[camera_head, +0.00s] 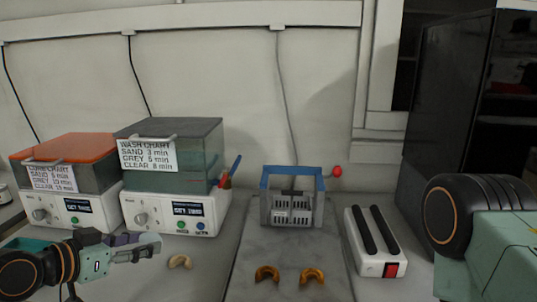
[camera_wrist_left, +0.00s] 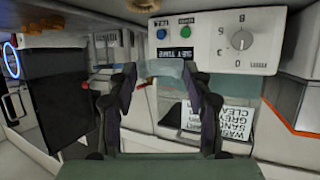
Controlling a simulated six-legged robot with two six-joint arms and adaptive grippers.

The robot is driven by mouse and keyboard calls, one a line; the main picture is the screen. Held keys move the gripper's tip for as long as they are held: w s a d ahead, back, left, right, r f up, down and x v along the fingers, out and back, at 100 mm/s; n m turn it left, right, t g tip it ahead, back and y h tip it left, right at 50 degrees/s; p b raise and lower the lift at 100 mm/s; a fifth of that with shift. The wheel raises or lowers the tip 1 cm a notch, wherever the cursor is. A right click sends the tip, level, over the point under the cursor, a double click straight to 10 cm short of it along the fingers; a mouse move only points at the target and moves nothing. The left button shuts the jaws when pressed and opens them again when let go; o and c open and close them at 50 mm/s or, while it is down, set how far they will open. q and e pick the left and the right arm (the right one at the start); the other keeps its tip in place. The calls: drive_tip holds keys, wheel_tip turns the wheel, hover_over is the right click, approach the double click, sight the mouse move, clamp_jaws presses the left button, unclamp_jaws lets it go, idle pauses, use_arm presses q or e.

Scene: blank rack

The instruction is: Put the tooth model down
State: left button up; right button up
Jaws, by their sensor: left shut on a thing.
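My left gripper (camera_head: 150,247) is at the lower left in the head view, above the counter in front of the second wash unit. Its fingers are closed around a small pale, see-through grey piece, which looks like a clear tooth model (camera_wrist_left: 172,68) and shows between the fingertips (camera_wrist_left: 166,80) in the left wrist view. A sand-coloured tooth model (camera_head: 180,262) lies on the counter just right of the gripper. My right gripper is out of view.
Two wash units (camera_head: 72,212) (camera_head: 175,215) with lidded tanks and chart labels stand at the back left. A blue-handled grey basket (camera_head: 292,218) stands on the mat. A white box with black bars and a red switch (camera_head: 391,270) is to its right.

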use_arm(q)
drive_tip(key=s+d+f+m+g+h, duration=0.4)
drive_tip(key=s+d, duration=0.4)
drive_tip(key=s, duration=0.3)
wheel_tip(320, 180, down, 2)
drive_tip(key=shift+s+d+f+m+h, duration=0.2)
drive_tip(key=shift+d+f+m+h, duration=0.1)
drive_tip(key=shift+m, duration=0.3)
drive_tip(key=shift+r, duration=0.1)
